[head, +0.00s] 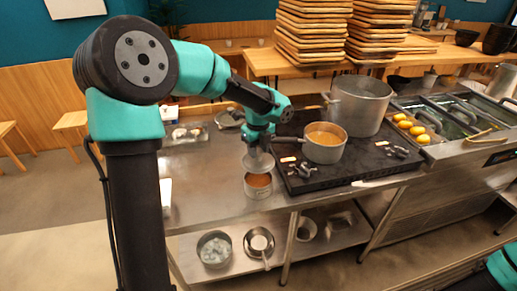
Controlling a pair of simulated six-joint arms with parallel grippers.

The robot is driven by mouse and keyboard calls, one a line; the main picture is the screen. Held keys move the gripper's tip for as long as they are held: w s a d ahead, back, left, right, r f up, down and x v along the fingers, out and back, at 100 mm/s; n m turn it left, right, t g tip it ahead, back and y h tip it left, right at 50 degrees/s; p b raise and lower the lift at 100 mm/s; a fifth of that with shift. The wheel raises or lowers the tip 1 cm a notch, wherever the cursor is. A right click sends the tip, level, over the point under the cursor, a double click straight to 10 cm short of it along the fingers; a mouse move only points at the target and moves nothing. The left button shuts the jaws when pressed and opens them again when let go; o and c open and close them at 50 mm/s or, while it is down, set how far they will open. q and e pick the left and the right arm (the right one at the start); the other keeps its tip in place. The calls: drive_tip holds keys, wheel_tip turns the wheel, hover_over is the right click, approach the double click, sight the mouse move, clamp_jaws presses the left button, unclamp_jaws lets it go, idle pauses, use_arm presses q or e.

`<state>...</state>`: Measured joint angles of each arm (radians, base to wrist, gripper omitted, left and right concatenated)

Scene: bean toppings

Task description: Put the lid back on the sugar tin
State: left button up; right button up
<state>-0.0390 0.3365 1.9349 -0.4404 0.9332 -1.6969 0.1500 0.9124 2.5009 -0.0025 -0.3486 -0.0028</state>
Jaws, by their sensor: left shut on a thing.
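The sugar tin (258,189) stands open on the steel counter, left of the black stove. Brown contents show inside it. My left gripper (258,146) is shut on the lid (258,162), a pale round metal disc. It holds the lid above the tin, roughly over its opening, with a small gap between them. The fingertips are small and partly hidden by the wrist. Only a teal piece of my right arm shows at the lower right corner; its gripper is out of view.
A saucepan (325,148) with orange contents and a large pot (361,104) stand on the black stove (345,172) to the right. The steel counter (205,190) is clear left of the tin. A lower shelf holds a bowl (214,248) and pans.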

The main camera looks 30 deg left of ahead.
sight(258, 163)
use_arm(q)
drive_tip(key=shift+f, duration=3.05)
drive_tip(key=shift+f, duration=0.4)
idle(0.3)
drive_tip(key=o, duration=1.8)
drive_tip(key=shift+o, duration=0.2)
drive_tip(key=shift+r, duration=0.1)
drive_tip(key=shift+r, duration=3.4)
clamp_jaws()
